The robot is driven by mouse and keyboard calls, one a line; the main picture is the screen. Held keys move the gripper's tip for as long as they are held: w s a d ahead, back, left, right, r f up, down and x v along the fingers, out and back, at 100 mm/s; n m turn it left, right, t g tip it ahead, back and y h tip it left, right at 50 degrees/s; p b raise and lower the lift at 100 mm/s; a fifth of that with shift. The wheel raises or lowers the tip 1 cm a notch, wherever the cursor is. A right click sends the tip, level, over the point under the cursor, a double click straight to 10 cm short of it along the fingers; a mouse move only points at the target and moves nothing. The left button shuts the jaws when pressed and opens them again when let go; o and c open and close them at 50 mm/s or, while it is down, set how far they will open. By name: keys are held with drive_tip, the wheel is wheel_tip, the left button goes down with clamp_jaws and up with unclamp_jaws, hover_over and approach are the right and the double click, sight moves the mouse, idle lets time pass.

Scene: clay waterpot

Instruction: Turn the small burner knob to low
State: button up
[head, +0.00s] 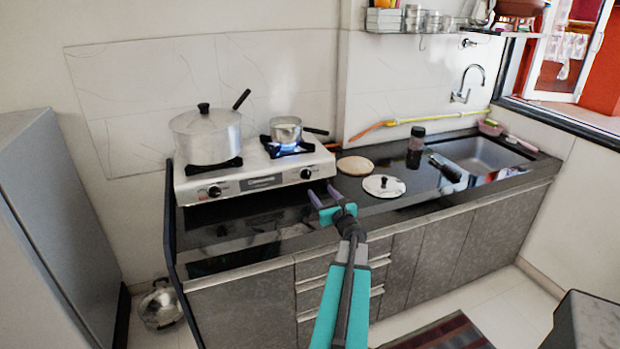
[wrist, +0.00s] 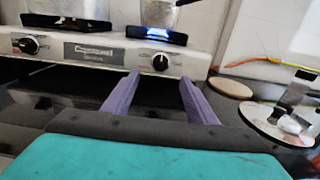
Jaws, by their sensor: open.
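The two-burner stove (head: 262,183) stands on the dark counter. Its small burner knob (head: 306,173) is the black knob at the right of the front panel; the same knob shows in the wrist view (wrist: 160,62). A blue flame (wrist: 158,32) burns under the small pot (head: 286,131) on the right burner. The left knob (head: 214,191) sits below the large pot (head: 206,136). My gripper (head: 324,196) is open and empty, in front of and a little right of the small knob in the head view. In the wrist view the knob lies beyond and between the purple fingers (wrist: 160,85), apart from them.
A white lid (head: 384,187) and a round wooden board (head: 355,166) lie right of the stove. A dark jar (head: 417,138) and the sink (head: 487,158) are further right. A black pan handle (head: 241,99) sticks up behind the large pot. The counter strip before the stove is clear.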

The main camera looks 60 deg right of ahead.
sight(308, 175)
drive_tip(key=shift+d, duration=0.2)
drive_tip(key=shift+p+x, duration=1.7)
drive_tip(key=shift+x, duration=5.1)
drive_tip(key=shift+f, duration=0.1)
drive_tip(key=c, duration=1.1)
drive_tip(key=shift+o, duration=0.2)
